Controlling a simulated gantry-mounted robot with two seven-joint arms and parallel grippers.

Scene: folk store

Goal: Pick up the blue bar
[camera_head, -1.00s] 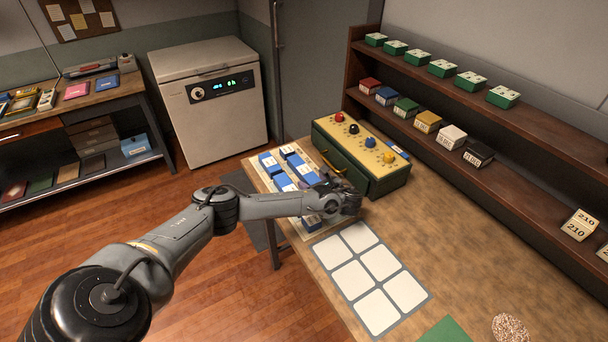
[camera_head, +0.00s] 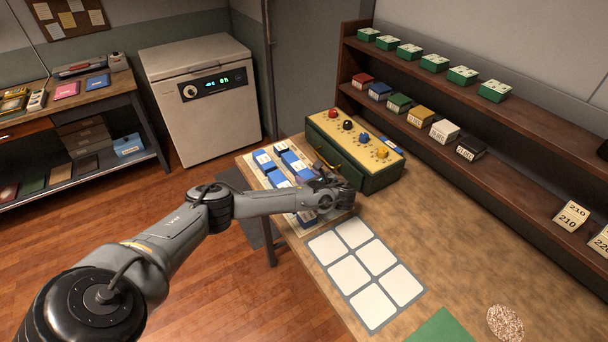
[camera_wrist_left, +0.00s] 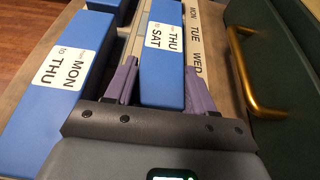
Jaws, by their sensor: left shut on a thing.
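Several blue bars with white labels lie on a pale board (camera_head: 292,226) at the left end of the table. In the left wrist view, a blue bar labelled THU to SAT (camera_wrist_left: 164,50) lies between the purple fingers of my left gripper (camera_wrist_left: 160,74), which is shut on it. A longer bar labelled MON to THU (camera_wrist_left: 62,75) lies to its left. In the head view my left gripper (camera_head: 323,187) is low over the board and hides part of the bars; I cannot tell whether the held bar is lifted. My right gripper is not in view.
A green box (camera_head: 352,152) with coloured knobs and a brass handle (camera_wrist_left: 250,75) stands close on the gripper's right. A mat with white squares (camera_head: 350,274) lies in front. A shelf (camera_head: 440,85) with small boxes runs along the back. The table's middle is clear.

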